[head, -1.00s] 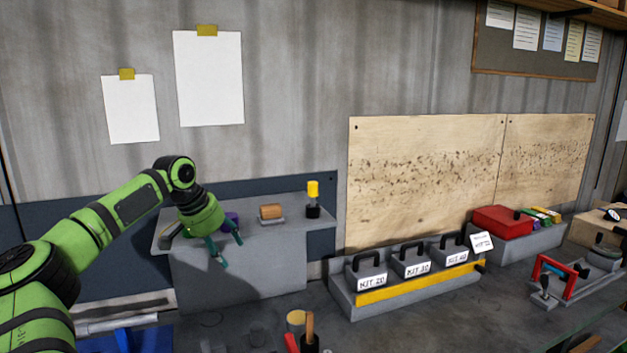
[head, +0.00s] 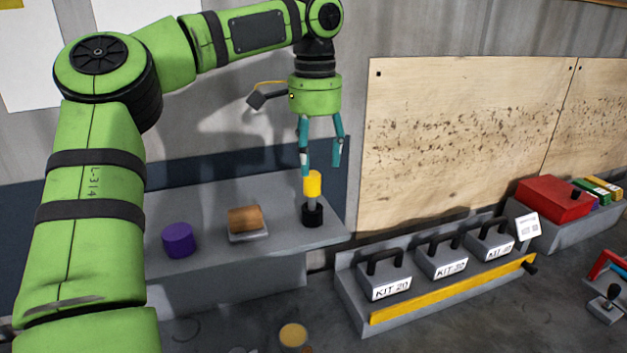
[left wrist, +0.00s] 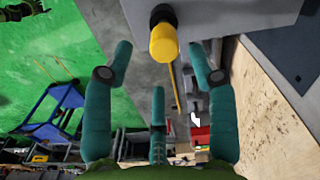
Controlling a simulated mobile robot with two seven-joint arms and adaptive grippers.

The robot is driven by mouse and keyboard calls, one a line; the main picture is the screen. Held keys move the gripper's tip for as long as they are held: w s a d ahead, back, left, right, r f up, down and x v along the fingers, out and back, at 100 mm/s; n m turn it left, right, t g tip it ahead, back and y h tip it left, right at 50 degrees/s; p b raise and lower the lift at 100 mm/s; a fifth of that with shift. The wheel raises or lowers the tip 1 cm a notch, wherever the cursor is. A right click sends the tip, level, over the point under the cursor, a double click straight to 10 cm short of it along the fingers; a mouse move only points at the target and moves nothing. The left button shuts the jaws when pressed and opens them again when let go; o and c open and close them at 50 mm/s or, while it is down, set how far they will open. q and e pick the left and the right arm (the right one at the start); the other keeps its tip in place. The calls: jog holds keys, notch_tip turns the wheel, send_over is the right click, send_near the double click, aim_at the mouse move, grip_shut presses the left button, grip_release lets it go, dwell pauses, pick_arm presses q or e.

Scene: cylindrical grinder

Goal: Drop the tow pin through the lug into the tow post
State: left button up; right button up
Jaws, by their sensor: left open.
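A yellow-headed pin (head: 313,184), which looks like the tow pin, stands upright with its grey shank in a black round base (head: 312,215) at the right end of a grey ledge. My left gripper (head: 321,168) is open and empty, its teal fingers pointing down just above the yellow head. In the left wrist view the yellow head (left wrist: 163,44) lies between the two outer fingertips (left wrist: 160,52), with a gap on each side. I cannot make out a lug or a tow post. My right gripper is not in view.
The grey ledge (head: 275,254) also bears a purple cylinder (head: 178,240) and a brown block on a small stand (head: 245,222). A grey rack (head: 350,290) with several handled kit weights stands to the right. A wooden panel (head: 470,115) is on the wall behind.

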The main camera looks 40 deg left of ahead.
aim_at(312, 174)
pick_arm(q)
jog(key=f+p, duration=0.2)
jog(key=f, duration=0.1)
jog(key=shift+s+a, duration=0.1)
jog(key=shift+s, duration=0.3)
jog(key=shift+w+a+f, duration=0.15)
jog(key=shift+w+f, duration=0.05)
jog(key=shift+f, duration=0.35)
jog(key=shift+w+a+f, duration=0.15)
jog(key=shift+w+f, duration=0.05)
jog(key=shift+f, duration=0.35)
jog(key=shift+w+f, duration=0.1)
jog(key=shift+f, duration=0.05)
jog(key=shift+s+d, duration=0.15)
jog(key=shift+s, duration=0.05)
grip_shut()
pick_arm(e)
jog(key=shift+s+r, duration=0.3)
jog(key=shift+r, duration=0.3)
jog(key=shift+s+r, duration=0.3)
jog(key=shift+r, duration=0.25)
